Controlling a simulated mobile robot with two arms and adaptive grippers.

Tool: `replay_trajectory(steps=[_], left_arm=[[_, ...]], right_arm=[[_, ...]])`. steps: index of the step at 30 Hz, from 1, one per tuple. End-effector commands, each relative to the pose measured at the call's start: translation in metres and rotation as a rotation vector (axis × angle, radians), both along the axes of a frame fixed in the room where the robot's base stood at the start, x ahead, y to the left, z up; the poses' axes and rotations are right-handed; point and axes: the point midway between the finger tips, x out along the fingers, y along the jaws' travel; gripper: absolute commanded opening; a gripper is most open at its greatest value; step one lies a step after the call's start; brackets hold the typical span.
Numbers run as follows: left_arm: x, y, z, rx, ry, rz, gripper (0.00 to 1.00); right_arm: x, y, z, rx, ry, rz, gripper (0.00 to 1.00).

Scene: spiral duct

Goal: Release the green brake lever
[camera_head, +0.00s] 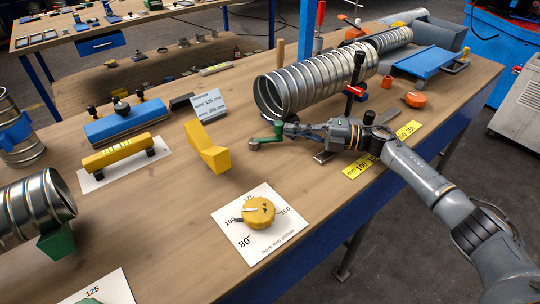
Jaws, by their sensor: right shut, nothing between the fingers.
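The green brake lever (264,141) is small and lies low near the table middle, just in front of the open end of the spiral duct (303,91). My right gripper (285,129) reaches in from the right, its fingertips shut and empty at the upper right end of the lever. Whether the fingertips touch the lever or only overlap it in view I cannot tell. The gripper body hides part of what lies behind it. My left gripper is not in view.
A yellow dial knob (259,212) on a white card (244,242) is in front. A yellow angled block (207,147) stands to the left. A black post with a red collar (354,90) rises behind my right gripper.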

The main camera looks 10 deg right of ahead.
Motion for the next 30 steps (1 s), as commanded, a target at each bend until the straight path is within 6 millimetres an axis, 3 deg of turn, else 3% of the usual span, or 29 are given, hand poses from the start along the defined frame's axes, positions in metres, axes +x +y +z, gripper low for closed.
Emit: replay_trajectory(steps=[14, 30], left_arm=[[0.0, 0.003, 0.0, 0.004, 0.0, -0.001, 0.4], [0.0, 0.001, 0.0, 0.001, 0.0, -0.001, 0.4]], right_arm=[[0.0, 0.001, 0.005, 0.0, -0.001, 0.001, 0.0], [0.0, -0.001, 0.093, -0.001, -0.004, 0.0, 0.0]])
